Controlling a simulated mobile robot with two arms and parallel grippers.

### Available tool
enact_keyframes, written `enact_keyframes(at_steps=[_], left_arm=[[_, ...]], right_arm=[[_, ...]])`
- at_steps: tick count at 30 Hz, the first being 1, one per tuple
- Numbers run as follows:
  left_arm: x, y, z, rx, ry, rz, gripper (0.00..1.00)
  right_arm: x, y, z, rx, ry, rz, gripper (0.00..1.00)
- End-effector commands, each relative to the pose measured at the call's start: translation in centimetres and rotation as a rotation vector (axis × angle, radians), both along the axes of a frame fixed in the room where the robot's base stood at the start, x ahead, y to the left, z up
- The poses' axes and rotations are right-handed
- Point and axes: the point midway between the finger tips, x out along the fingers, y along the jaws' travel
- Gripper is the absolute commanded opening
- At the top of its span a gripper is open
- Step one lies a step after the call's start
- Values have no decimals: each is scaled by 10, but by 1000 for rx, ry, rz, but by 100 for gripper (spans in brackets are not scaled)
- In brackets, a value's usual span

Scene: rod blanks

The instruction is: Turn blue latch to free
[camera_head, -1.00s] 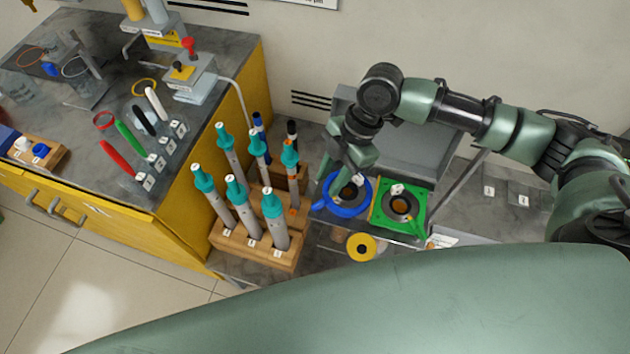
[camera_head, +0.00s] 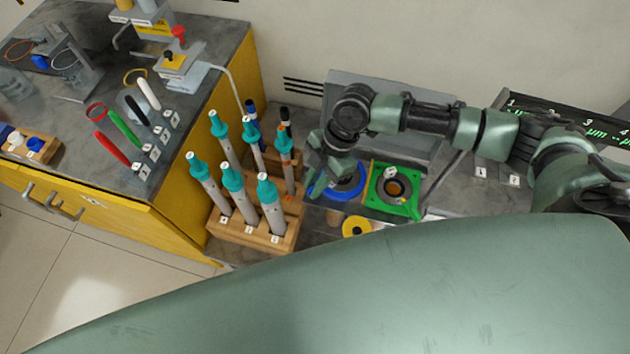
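The blue latch (camera_head: 351,193) is a blue ring-shaped part on the bench, left of a green square fixture (camera_head: 379,204) with a round dark opening. My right gripper (camera_head: 328,190) points down over the left part of the blue ring and hides some of it. I cannot tell whether its fingers touch the ring, or whether they are open or shut. My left gripper is not in view.
A wooden rack (camera_head: 252,239) of teal-capped pipettes stands close left of the gripper. A yellow ring (camera_head: 357,229) lies in front of the blue ring. A dark display (camera_head: 560,115) with green text is at the right. A yellow cabinet (camera_head: 185,215) stands left.

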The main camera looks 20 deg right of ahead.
Motion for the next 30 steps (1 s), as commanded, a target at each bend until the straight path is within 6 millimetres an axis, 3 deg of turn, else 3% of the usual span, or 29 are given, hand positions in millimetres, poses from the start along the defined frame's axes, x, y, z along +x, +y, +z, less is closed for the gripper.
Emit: enact_keyframes(at_steps=[14,30], left_arm=[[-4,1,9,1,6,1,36],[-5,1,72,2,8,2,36]], right_arm=[[-1,0,3,1,1,-44,0],[-4,1,8,2,4,-458,0]])
